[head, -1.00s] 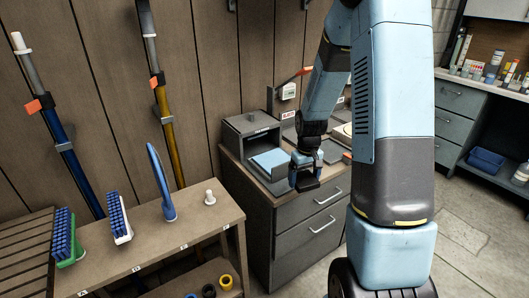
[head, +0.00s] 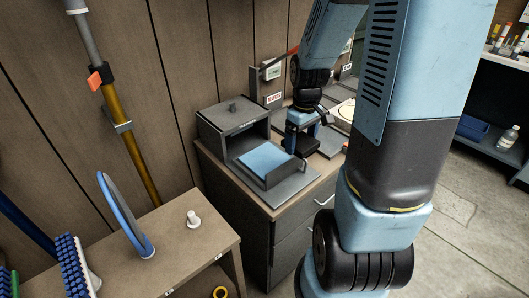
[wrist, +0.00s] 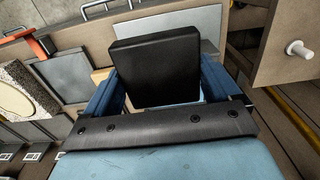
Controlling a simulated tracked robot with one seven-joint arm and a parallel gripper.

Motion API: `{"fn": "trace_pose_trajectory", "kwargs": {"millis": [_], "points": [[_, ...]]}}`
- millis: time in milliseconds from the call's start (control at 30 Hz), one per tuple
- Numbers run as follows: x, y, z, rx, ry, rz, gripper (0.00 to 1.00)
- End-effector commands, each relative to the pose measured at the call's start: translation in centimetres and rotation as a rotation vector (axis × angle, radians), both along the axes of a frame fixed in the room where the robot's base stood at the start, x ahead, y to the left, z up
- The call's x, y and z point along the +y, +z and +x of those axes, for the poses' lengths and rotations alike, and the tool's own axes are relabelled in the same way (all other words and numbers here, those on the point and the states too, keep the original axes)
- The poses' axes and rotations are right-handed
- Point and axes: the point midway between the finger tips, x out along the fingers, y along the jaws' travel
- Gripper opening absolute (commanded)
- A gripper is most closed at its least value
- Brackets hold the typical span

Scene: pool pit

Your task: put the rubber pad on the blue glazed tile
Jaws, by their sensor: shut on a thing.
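My gripper (head: 302,138) is shut on the rubber pad (head: 299,148), a thick black square block. In the wrist view the pad (wrist: 157,68) sits between the two blue fingers of my gripper (wrist: 160,85) and hides much of what lies beyond. The blue glazed tile (head: 265,158) is a flat light-blue square on a grey tray in front of a dark grey box. In the head view my gripper and the pad are right of the tile, apart from it in the picture. Their height above the cabinet top is hard to judge.
The grey box (head: 232,120) stands open behind the tile, and the tray (head: 285,186) has a low dark upright edge beside it. A lower bench (head: 185,248) at left holds a white peg (head: 193,219) and brushes.

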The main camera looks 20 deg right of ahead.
Motion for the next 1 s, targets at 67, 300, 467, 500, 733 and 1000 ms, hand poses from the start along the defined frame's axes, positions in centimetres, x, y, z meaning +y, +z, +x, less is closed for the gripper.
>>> {"fn": "trace_pose_trajectory", "kwargs": {"millis": [67,300,467,500,733,1000], "points": [[0.4,-0.4,0.6,0.002,0.001,0.0,0.53],[2.0,-2.3,4.2,0.003,-0.009,0.001,0.53],[3.2,-3.6,6.7,0.001,-0.014,0.001,0.53],[3.6,-3.9,7.4,0.003,-0.015,0.001,0.53],[4.7,-6.9,9.6,0.004,-0.017,0.001,0.53],[5.6,-9.1,11.2,0.001,-0.019,0.0,0.53]]}}
